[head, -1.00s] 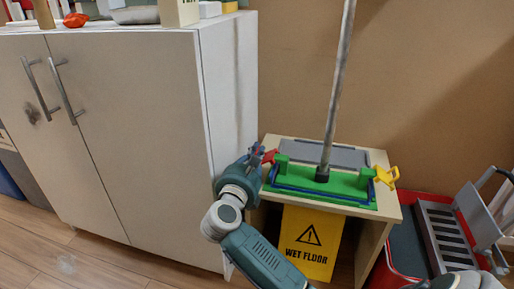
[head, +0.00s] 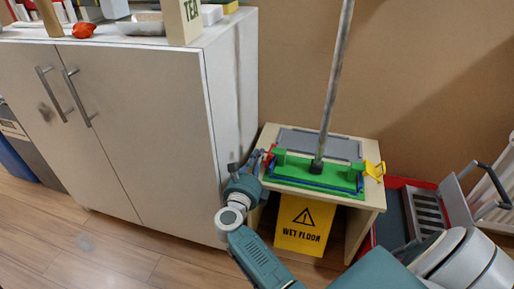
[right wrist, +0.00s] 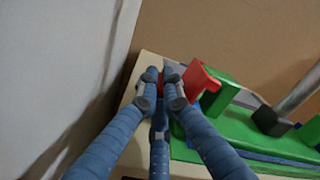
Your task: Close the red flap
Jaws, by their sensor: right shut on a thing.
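The red flap (head: 269,156) is at the left end of the green mop head (head: 325,177), which lies on a small wooden table (head: 372,199). It stands up as a red angled piece in the right wrist view (right wrist: 203,83). My right gripper (head: 261,158) is at the left end of the mop head. Its blue fingers (right wrist: 163,76) are close together with a little red showing between and behind them. The fingers partly hide the flap's near part. A yellow flap (head: 375,170) sticks out at the mop head's right end. My left gripper is not in view.
A grey pole (head: 336,90) rises from the mop head. A white cabinet (head: 150,130) stands close on the left of the table. A yellow wet floor sign (head: 302,226) is under the tabletop. A red and grey bucket (head: 427,210) stands on the right.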

